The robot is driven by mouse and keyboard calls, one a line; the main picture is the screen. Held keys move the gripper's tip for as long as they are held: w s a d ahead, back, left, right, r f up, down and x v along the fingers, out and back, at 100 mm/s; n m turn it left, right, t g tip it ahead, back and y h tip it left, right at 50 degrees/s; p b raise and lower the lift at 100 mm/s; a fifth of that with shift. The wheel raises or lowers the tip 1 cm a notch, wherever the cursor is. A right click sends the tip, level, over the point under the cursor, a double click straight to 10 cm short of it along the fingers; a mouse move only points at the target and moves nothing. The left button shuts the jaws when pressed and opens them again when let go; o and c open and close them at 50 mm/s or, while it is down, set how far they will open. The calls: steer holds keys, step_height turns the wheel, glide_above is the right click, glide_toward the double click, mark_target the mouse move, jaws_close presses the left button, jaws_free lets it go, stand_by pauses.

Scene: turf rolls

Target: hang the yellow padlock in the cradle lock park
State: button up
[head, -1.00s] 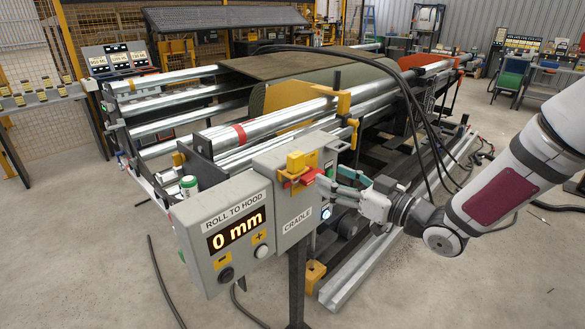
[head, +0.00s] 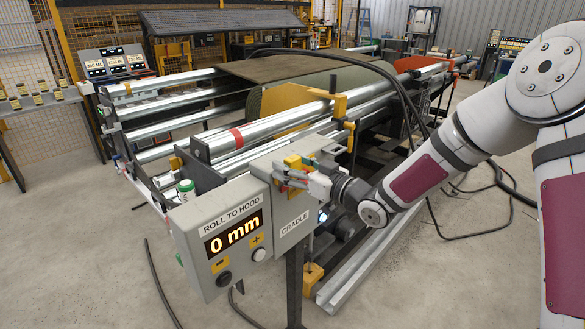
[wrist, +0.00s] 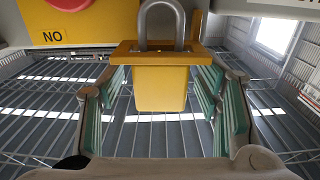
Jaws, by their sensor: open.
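The yellow padlock (wrist: 160,90), with a grey shackle, shows in the wrist view, where the shackle points to the top of the picture. A flat yellow plate (wrist: 123,52) surrounds it near the shackle; I cannot tell whether this is the lock park. My gripper (wrist: 163,78) is open, its green-padded fingers on either side of the padlock body with gaps at both sides. In the head view my gripper (head: 300,179) is at the yellow and red fittings on the CRADLE box (head: 292,222), and partly hides them.
A yellow plate with a red part (wrist: 68,4) is close to the left finger in the wrist view. In the head view, the ROLL TO HOOD display box (head: 222,235) adjoins the CRADLE box. Metal rollers (head: 270,140) lie behind, and black cables hang at the right.

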steer(key=c, duration=1.3)
steer(key=shift+r, duration=0.15)
